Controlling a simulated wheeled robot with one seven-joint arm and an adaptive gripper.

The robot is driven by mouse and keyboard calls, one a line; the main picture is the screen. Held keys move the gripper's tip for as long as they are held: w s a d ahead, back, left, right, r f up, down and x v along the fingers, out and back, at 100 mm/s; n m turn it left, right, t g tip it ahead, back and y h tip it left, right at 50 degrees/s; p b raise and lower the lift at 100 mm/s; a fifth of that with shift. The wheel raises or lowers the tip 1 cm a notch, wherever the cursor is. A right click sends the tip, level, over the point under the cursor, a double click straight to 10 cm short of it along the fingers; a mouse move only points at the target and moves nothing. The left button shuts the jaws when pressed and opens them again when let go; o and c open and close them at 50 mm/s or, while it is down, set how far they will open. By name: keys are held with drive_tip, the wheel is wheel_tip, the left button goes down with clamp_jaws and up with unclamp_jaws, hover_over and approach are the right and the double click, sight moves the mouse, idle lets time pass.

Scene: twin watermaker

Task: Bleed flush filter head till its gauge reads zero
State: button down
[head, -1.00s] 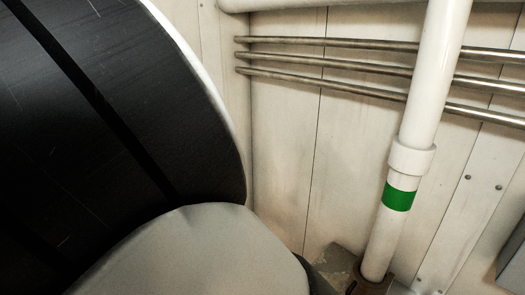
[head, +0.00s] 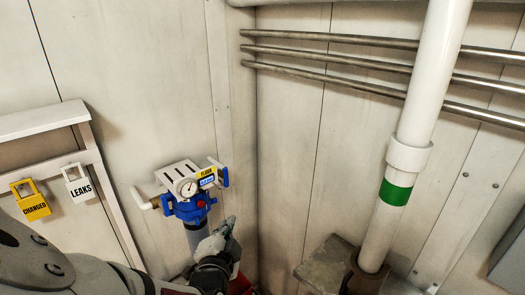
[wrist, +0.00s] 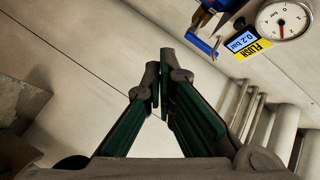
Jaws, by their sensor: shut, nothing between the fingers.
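The flush filter head (head: 188,208) is blue with a white top plate and is mounted on the wall near the corner in the head view. Its round white gauge (head: 187,188) faces me; it also shows in the wrist view (wrist: 290,22), rotated, with a dark red needle. I cannot read the dial surely. A yellow and blue label (wrist: 249,41) beside it reads "FLUSH 0.2 bar". A blue lever (wrist: 203,46) shows at the wrist view's top. My gripper (wrist: 160,82) is shut and empty, apart from the lever, just right of the filter head's body.
A yellow "CHANGED" padlock tag (head: 31,201) and a white "LEAKS" tag (head: 79,183) hang from a white frame at left. A white pipe with a green band (head: 397,193) stands at right. Thin metal pipes (head: 350,82) cross the wall above.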

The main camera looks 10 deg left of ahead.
drive_tip(key=w+a, duration=0.5)
drive_tip(key=a, duration=0.1)
drive_tip(key=shift+b, duration=0.45)
idle(1.2)
drive_tip(key=shift+w+a, duration=0.25)
drive_tip(key=shift+w+a, duration=0.3)
drive_tip(key=shift+a, duration=0.05)
idle(3.4)
drive_tip(key=shift+p, duration=0.3)
drive_tip(key=shift+s+d+p, duration=0.35)
drive_tip(key=shift+s+d, duration=0.25)
drive_tip(key=shift+d, duration=0.05)
drive_tip(key=shift+d, duration=0.1)
drive_tip(key=shift+s+d+p, duration=0.85)
drive_tip(key=shift+s+d, duration=0.8)
drive_tip(key=shift+d, duration=0.2)
